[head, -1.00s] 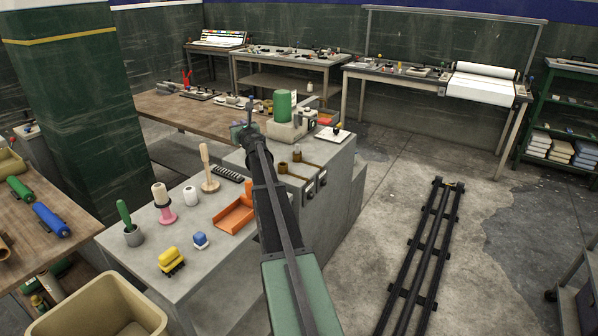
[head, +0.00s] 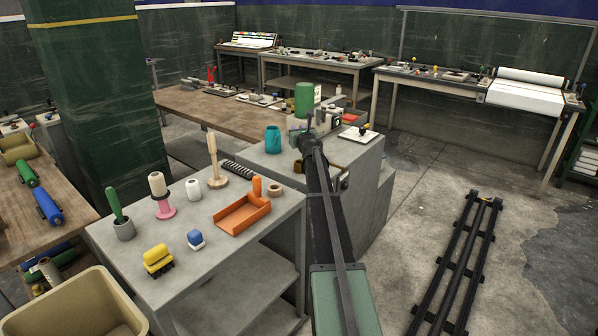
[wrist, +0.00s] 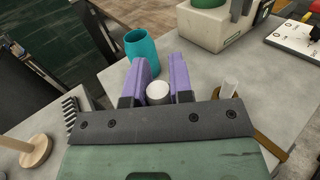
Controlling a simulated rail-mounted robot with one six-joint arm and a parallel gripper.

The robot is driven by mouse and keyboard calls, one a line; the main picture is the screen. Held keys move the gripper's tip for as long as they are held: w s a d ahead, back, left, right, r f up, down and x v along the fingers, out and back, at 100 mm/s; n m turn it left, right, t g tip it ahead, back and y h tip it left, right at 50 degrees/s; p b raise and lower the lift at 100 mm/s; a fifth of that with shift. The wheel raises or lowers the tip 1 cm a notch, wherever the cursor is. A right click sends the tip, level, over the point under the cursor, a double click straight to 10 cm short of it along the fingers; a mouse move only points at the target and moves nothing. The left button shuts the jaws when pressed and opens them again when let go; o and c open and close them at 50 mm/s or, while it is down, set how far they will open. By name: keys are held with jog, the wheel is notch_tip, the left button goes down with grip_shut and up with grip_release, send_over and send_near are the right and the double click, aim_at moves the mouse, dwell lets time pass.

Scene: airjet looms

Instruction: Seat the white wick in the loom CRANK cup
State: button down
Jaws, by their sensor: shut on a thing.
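My gripper (head: 308,142) is over the grey loom block, its tip mostly hidden by my own arm in the head view. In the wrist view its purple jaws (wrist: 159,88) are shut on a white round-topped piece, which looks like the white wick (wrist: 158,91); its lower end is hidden. My arm and gripper hide most of the brown cups; I cannot tell which is the CRANK cup.
A teal cup (head: 273,139) stands left of my gripper. A green cylinder (head: 304,99) on a machine is behind. An orange tray (head: 243,215) and spools fill the left bench. Floor right of the block holds rails (head: 460,260).

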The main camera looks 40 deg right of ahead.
notch_tip(320, 180, down, 9)
jog(key=b, duration=0.6)
jog(key=shift+f+b, duration=0.2)
jog(key=shift+b, duration=0.15)
jog(key=shift+r, duration=0.35)
jog(key=shift+f, duration=0.25)
jog(key=c, duration=1)
grip_release()
jog(key=shift+r, duration=0.1)
jog(key=shift+r+p, duration=0.2)
jog(key=shift+p, duration=0.15)
jog(key=v, duration=1.2)
jog(key=shift+f, duration=0.1)
